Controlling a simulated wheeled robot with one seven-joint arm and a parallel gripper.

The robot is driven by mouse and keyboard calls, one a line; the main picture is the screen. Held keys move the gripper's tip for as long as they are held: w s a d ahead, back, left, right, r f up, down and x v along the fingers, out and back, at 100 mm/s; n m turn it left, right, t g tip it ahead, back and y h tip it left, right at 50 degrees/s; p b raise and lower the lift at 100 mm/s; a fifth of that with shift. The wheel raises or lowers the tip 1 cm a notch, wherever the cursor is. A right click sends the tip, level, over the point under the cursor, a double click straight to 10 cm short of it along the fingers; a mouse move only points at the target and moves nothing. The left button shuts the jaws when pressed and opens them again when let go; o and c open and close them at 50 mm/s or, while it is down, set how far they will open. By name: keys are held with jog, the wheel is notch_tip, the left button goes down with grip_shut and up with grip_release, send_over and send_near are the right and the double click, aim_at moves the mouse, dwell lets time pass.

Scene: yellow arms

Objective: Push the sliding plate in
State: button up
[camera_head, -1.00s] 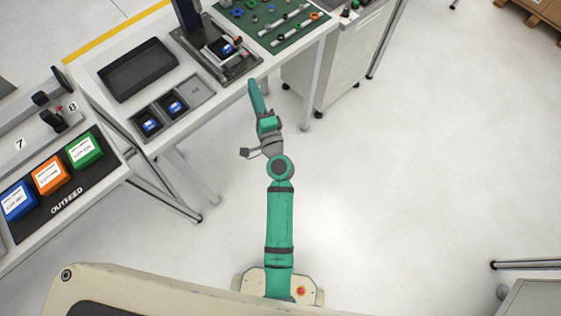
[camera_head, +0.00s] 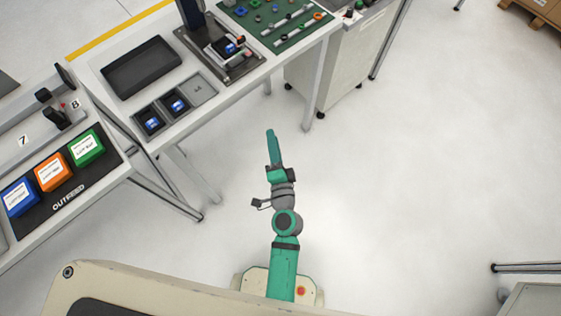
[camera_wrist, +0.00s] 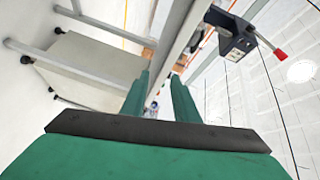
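The fixture (camera_head: 212,64) is a dark metal base with an upright column, near the table's front edge in the head view. A small plate (camera_head: 222,44) carrying a blue part (camera_head: 230,49) lies on it. I take this for the sliding plate, but how far in it sits is too small to tell. My gripper (camera_head: 270,132) is over the floor in front of the table, apart from the fixture. In the wrist view its two green fingers (camera_wrist: 159,80) stand apart with a gap and nothing held. The sliding plate cannot be made out there.
The table (camera_head: 200,115) holds a black tray (camera_head: 142,66), blue parts in dark pockets (camera_head: 152,122) and a green board (camera_head: 285,30). A white cabinet (camera_head: 325,80) stands beyond it. A red-tipped lever (camera_wrist: 281,55) shows at the wrist view's right.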

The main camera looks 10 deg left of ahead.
jog(key=s+d+f+n+h, duration=0.1)
jog(key=s+d+f+h, duration=0.1)
jog(key=s, duration=0.3)
jog(key=shift+s+d+f+g, duration=0.15)
jog(key=shift+s+d+g, duration=0.15)
jog(key=shift+d, duration=0.35)
